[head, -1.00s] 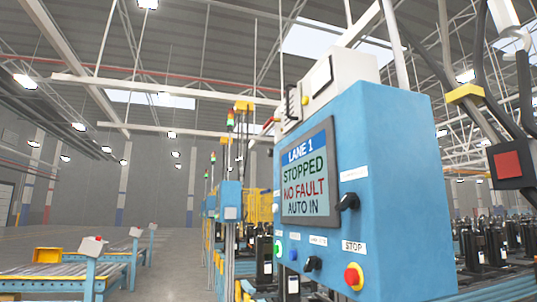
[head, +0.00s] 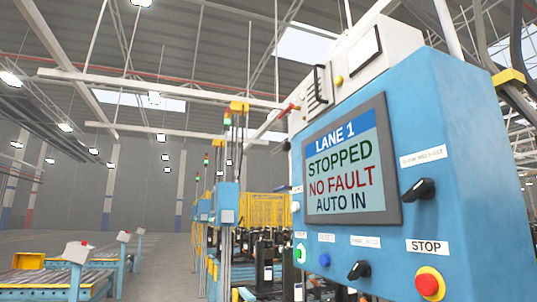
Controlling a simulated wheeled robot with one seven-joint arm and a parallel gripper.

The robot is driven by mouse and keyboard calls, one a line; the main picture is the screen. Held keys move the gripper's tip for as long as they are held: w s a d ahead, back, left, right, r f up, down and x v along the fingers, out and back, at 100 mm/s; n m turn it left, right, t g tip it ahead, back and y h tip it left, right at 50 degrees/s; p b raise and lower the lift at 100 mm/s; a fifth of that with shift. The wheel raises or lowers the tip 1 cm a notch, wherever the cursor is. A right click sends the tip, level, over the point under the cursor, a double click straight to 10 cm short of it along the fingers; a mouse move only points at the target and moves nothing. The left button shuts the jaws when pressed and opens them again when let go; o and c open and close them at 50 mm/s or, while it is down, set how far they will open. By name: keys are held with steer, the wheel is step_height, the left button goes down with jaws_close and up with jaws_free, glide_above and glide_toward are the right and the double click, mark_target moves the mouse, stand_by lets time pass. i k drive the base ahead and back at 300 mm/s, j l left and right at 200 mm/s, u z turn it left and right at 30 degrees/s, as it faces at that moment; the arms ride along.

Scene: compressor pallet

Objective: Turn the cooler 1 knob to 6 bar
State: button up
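I see no knob marked cooler 1 and no bar scale in the head view. A blue control panel (head: 465,160) stands close on the right. Its screen (head: 343,168) reads LANE 1, STOPPED, NO FAULT, AUTO IN. A black rotary switch (head: 419,190) sits right of the screen under a label too blurred to read. Another black switch (head: 358,270) sits below the screen, its label also unreadable. A red STOP button (head: 430,283) on a yellow base is at the lower right. My gripper is not in view.
A green button (head: 299,254) and a blue button (head: 325,260) sit on the panel's lower left. Roller conveyors (head: 45,284) stand at the lower left. Signal-lamp posts and yellow fencing (head: 268,210) stand behind. Open grey floor (head: 155,262) lies between conveyors and panel.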

mark_target(286, 145)
steer(key=i+j, duration=0.75)
steer(key=j, duration=0.25)
steer(key=i+j+z, duration=0.1)
steer(key=i+j, duration=0.3)
steer(key=j, duration=0.15)
steer(key=i+j, duration=0.35)
steer(key=j, duration=0.15)
